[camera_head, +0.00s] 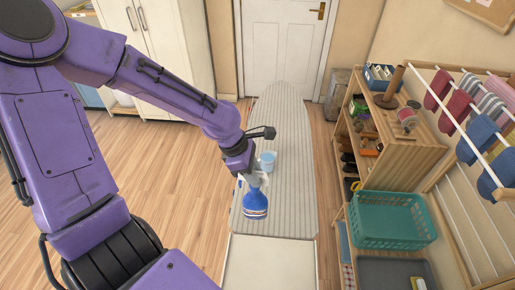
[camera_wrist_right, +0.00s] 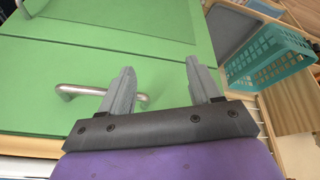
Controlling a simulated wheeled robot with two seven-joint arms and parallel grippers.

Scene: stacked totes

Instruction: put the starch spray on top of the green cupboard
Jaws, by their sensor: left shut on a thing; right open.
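The starch spray (camera_head: 255,203) is a blue bottle with a pale spray head and a label band. My left gripper (camera_head: 250,178) is shut on its upper part and holds it upright over the striped ironing board (camera_head: 285,130). I cannot tell how far it is above the board. The green cupboard (camera_wrist_right: 150,60) shows only in the right wrist view, with a metal bar handle on its front. My right gripper (camera_wrist_right: 158,82) is open and empty in front of the cupboard, near the handle (camera_wrist_right: 90,92). The cupboard's top is not clearly visible.
A light blue cup (camera_head: 267,158) stands on the ironing board just behind the spray. A wooden shelf (camera_head: 345,150) with a teal basket (camera_head: 392,220) stands to the right, beside a drying rack with socks (camera_head: 480,130). Wooden floor (camera_head: 165,170) is clear on the left.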

